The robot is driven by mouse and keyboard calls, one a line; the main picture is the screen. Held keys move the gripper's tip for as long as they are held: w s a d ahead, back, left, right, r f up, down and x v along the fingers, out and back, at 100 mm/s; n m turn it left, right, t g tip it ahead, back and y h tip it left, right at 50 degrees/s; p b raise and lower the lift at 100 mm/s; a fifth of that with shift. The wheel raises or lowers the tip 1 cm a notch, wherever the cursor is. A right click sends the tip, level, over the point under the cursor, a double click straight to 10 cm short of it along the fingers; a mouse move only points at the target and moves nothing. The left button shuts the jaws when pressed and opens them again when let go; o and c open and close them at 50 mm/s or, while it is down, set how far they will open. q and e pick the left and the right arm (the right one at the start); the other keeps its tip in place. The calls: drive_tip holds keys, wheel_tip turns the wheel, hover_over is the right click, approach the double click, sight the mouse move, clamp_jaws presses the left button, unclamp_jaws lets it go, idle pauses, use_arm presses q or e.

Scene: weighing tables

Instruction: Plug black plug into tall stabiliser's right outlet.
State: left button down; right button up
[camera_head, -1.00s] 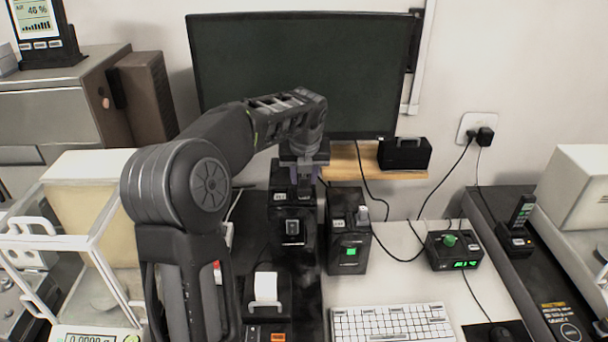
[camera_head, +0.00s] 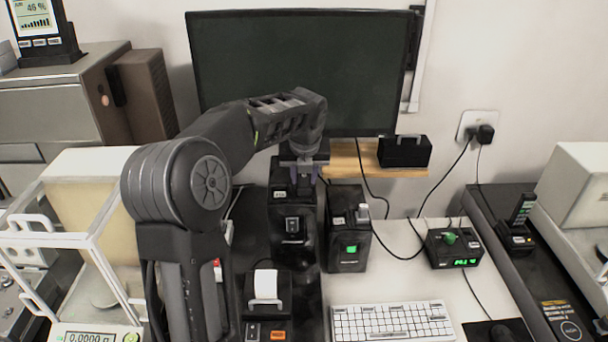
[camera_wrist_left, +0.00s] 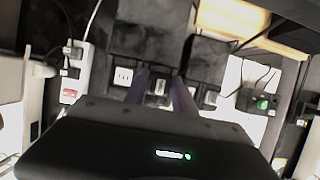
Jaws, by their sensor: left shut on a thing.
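The tall stabiliser (camera_head: 306,238) is the left of two black boxes below the monitor. It also shows in the left wrist view (camera_wrist_left: 150,45). Its left outlet (camera_wrist_left: 123,75) is pale and uncovered. My left gripper (camera_head: 304,172) is over the top of this box, on its right side, fingers pointing down. In the left wrist view its purple fingers (camera_wrist_left: 163,82) straddle the right outlet area. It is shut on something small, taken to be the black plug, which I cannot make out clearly. Whether it touches the outlet cannot be told. My right gripper is not in view.
A shorter black box (camera_head: 348,255) with a green switch and a pale plug on top stands close at right. A label printer (camera_head: 266,305) and keyboard (camera_head: 392,322) lie in front. The monitor (camera_head: 300,75) stands behind. A white power strip (camera_wrist_left: 75,85) is at left.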

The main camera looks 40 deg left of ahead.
use_arm(q)
drive_tip(key=shift+f, duration=0.4)
drive_tip(key=c, duration=0.9)
unclamp_jaws()
drive_tip(key=shift+c, duration=0.2)
drive_tip(key=shift+o, duration=0.4)
drive_tip(key=o, duration=0.5)
drive_tip(key=shift+p+v, duration=2.25)
drive_tip(key=shift+v, duration=1.55)
